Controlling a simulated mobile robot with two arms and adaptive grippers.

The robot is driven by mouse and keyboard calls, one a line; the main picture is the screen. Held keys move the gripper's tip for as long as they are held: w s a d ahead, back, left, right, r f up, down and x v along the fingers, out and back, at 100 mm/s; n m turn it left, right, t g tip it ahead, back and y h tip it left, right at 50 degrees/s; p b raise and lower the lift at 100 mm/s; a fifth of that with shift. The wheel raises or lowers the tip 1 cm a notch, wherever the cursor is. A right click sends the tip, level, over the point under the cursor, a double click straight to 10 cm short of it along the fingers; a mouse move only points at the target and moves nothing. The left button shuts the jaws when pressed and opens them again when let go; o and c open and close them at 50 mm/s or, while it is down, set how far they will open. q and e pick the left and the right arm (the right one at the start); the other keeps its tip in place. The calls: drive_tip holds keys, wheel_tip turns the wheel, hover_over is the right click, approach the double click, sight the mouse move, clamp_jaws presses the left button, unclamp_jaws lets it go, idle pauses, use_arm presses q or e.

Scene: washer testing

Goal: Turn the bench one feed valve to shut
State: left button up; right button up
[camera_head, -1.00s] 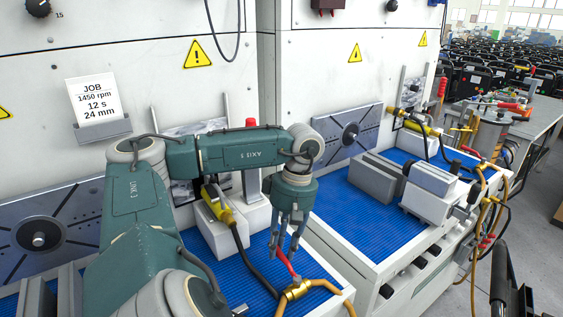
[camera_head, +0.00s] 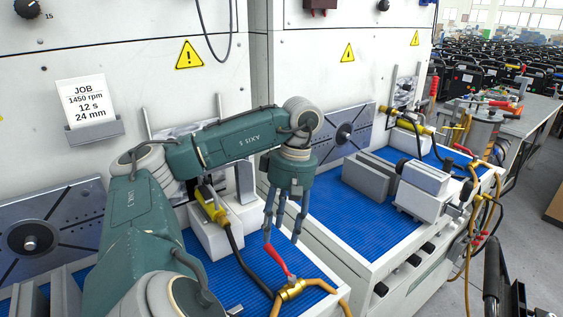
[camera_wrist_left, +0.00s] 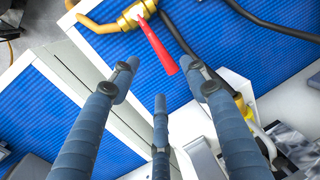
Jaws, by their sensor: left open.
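The bench one feed valve has a brass body (camera_head: 292,289) at the front edge of the near blue mat. Its red lever (camera_head: 277,260) points back and left, crosswise to the body. In the left wrist view the lever (camera_wrist_left: 160,48) also lies across the brass body (camera_wrist_left: 134,16). My left gripper (camera_head: 284,234) is open, pointing down just above and behind the lever, with nothing between its fingers. In the left wrist view the spread fingers (camera_wrist_left: 160,82) sit apart from the lever's tip. My right gripper is not in view.
A black hose (camera_head: 246,264) crosses the near blue mat. A white block with a yellow fitting (camera_head: 213,207) stands behind. Bench two (camera_head: 365,215) is to the right, with grey blocks (camera_head: 367,179) and its own red-levered valve (camera_head: 465,150). A job card (camera_head: 87,103) hangs on the panel.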

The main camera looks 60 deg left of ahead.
use_arm(q)
drive_tip(key=shift+w+r, duration=0.15)
drive_tip(key=shift+r, duration=0.85)
idle(0.3)
